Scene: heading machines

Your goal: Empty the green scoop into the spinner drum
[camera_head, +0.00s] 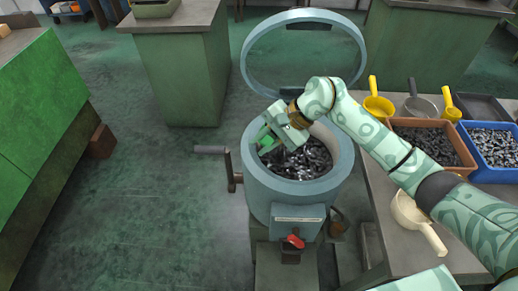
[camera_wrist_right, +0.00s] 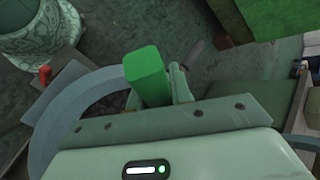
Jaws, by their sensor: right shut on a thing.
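The spinner drum (camera_head: 258,192) is a round blue-grey tub with its lid (camera_head: 247,62) raised behind it. Many small dark metal pieces (camera_head: 310,160) lie inside it. My right gripper (camera_head: 272,132) reaches over the drum's rim and is shut on the green scoop (camera_head: 266,141), of which only a small part shows at the drum's left side. In the right wrist view the scoop's green handle (camera_wrist_right: 147,75) stands between the fingers. The scoop's bowl is mostly hidden, so I cannot tell whether anything is in it. My left gripper is not in view.
A table at right holds a brown bin (camera_head: 470,170) and a blue bin (camera_head: 486,176) of metal pieces, yellow scoops (camera_head: 379,105), a grey scoop (camera_head: 420,107) and a cream scoop (camera_head: 408,212). A crank (camera_head: 211,150) sticks out left of the drum.

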